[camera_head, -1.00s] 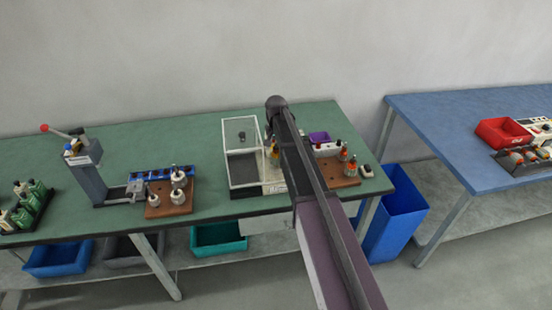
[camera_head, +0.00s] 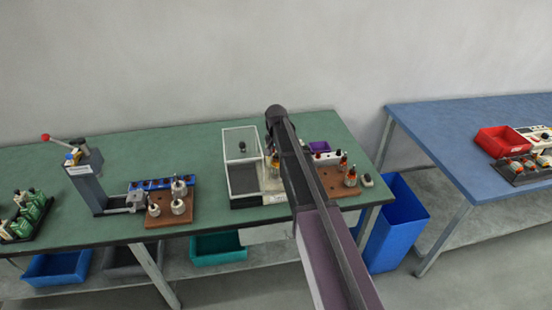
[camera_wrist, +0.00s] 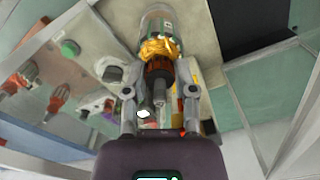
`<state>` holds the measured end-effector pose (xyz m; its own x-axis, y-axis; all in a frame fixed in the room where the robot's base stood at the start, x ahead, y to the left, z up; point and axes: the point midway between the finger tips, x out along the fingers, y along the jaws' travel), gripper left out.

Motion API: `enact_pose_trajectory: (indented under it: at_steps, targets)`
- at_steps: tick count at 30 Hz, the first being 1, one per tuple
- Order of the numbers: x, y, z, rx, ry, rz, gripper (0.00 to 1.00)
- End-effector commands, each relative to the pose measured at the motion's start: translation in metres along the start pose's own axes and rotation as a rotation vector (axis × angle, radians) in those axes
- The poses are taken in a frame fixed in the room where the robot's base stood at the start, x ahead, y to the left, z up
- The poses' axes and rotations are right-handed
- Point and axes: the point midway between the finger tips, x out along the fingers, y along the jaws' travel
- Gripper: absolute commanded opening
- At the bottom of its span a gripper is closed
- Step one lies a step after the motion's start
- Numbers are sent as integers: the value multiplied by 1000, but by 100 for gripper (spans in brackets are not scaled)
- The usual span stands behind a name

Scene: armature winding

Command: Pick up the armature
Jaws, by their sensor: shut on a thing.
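My gripper (camera_wrist: 161,98) is shut on the armature (camera_wrist: 159,68) in the wrist view. The armature has a grey shaft between the fingers, an orange-brown commutator, golden windings and a grey cylindrical body at the far end. In the head view my arm hides most of the gripper; an orange and gold part of the armature (camera_head: 275,160) shows just left of the arm, at the clear-walled box (camera_head: 242,200) on the green table. I cannot tell whether the armature still touches what is beneath it.
A brown board (camera_head: 334,190) with other armatures (camera_head: 350,177) lies right of my arm. Another brown board (camera_head: 160,220) with metal parts and a grey press (camera_head: 88,185) stand at left. A blue table (camera_head: 440,125) is at right. The wall behind is bare.

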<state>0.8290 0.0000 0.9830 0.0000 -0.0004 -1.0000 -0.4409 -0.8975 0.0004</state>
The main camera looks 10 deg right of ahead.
Motion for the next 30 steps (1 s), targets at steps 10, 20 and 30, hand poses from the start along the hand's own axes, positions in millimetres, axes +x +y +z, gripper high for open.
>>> enact_pose_trajectory:
  at_steps: [10,20,30]
  targets:
    - [-28,0,0,0,0,0,0]
    - [-36,29,58,0,-1,0,0]
    - [-42,58,118,0,0,0,0]
